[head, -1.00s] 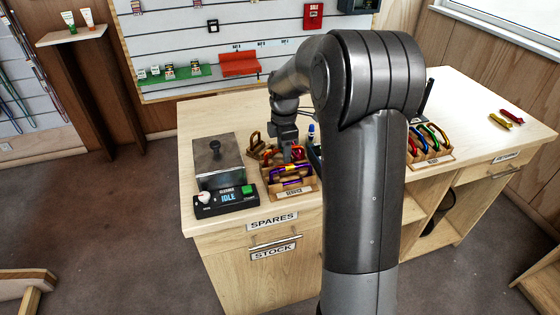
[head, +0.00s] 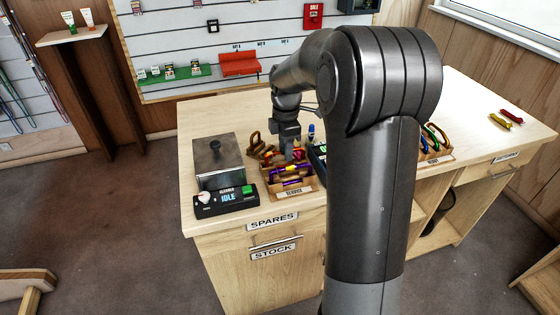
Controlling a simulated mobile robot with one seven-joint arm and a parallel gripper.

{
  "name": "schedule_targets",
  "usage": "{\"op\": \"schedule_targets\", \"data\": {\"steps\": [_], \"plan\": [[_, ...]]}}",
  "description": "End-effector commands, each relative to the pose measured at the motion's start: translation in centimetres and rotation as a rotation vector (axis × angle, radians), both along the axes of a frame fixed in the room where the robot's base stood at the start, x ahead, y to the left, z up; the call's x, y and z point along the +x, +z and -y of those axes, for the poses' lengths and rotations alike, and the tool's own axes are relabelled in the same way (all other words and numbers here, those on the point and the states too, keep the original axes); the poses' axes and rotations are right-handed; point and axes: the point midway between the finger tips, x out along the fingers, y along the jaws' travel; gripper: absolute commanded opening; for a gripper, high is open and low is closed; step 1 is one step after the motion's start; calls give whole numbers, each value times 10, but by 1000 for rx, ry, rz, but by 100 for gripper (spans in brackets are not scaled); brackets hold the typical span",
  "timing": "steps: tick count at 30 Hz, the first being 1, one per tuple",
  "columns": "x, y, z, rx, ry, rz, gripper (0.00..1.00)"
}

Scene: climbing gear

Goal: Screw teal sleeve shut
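My gripper (head: 291,157) points down into the wooden tray labelled SERVICE (head: 296,193) on the counter. Its fingertips are small and partly lost among the carabiners, so I cannot tell whether it is open or shut on one. Purple and yellow carabiners (head: 287,182) lie in the tray's front part, with red and orange ones near my gripper. I cannot make out a teal sleeve on any of them. Part of a rack labelled READY (head: 440,159) shows right of my arm, with green and blue carabiners; my arm hides its left part.
A metal-lidded box (head: 214,163) with a panel reading IDLE (head: 228,198) stands left of the tray. A dark device with a green display (head: 318,153) is just right of it, partly behind my arm. Red and yellow carabiners (head: 505,119) lie at the far right; the counter around them is clear.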

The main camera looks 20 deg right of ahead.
Motion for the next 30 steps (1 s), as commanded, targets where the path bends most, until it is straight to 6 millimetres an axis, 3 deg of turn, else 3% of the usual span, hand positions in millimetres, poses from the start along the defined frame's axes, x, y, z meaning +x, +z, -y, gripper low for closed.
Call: {"op": "schedule_targets", "data": {"steps": [30], "plan": [[12, 6, 0, 0, 1, -1, 40]]}}
